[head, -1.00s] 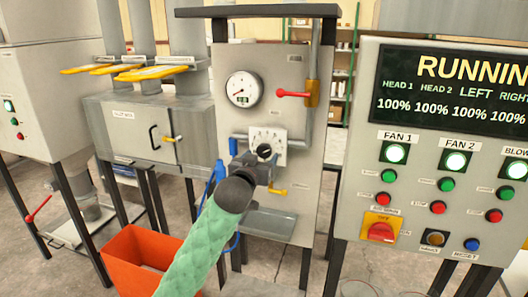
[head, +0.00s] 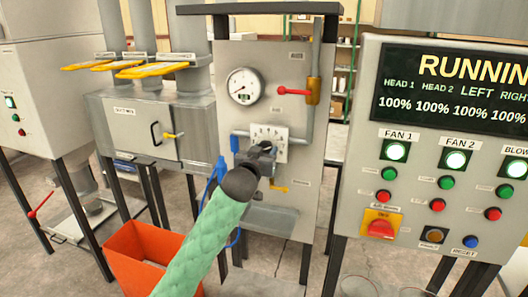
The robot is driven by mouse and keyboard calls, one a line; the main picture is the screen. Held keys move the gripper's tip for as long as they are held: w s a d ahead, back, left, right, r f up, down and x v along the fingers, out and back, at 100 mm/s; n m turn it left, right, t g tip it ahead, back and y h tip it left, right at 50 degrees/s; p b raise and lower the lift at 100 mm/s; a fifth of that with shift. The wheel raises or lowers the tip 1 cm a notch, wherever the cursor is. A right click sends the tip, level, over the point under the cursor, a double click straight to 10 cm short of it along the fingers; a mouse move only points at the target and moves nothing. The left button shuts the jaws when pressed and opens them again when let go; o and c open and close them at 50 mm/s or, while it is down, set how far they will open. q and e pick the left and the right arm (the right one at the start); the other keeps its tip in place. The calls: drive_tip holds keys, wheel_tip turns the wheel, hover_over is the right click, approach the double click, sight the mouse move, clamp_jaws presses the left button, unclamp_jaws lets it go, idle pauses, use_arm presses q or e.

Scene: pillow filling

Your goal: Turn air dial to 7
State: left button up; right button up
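The air dial sits on a white numbered plate (head: 268,132) in the middle of the grey machine panel. The dial's knob is hidden behind my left gripper (head: 264,152), and the numbers are too small to read. My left arm comes up from the bottom in a green sleeve. The gripper is right at the plate, in front of the knob. Its fingertips are hidden, so I cannot tell whether they grip the knob. My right gripper is not in view.
A round gauge (head: 244,86) is above the plate, and a red-handled valve (head: 294,91) is to its upper right. A control panel (head: 350,140) with lit buttons stands at right. An orange bin (head: 140,250) is at lower left.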

use_arm(q)
drive_tip(key=shift+m, duration=0.4)
drive_tip(key=shift+r+m+p, duration=0.1)
drive_tip(key=shift+m+p, duration=0.2)
drive_tip(key=shift+p, duration=0.05)
drive_tip(key=shift+a+m+p, duration=0.1)
drive_tip(key=shift+m+p, duration=0.3)
drive_tip(key=shift+m, duration=1.2)
drive_tip(key=shift+m+p, duration=0.35)
drive_tip(key=shift+m, duration=0.25)
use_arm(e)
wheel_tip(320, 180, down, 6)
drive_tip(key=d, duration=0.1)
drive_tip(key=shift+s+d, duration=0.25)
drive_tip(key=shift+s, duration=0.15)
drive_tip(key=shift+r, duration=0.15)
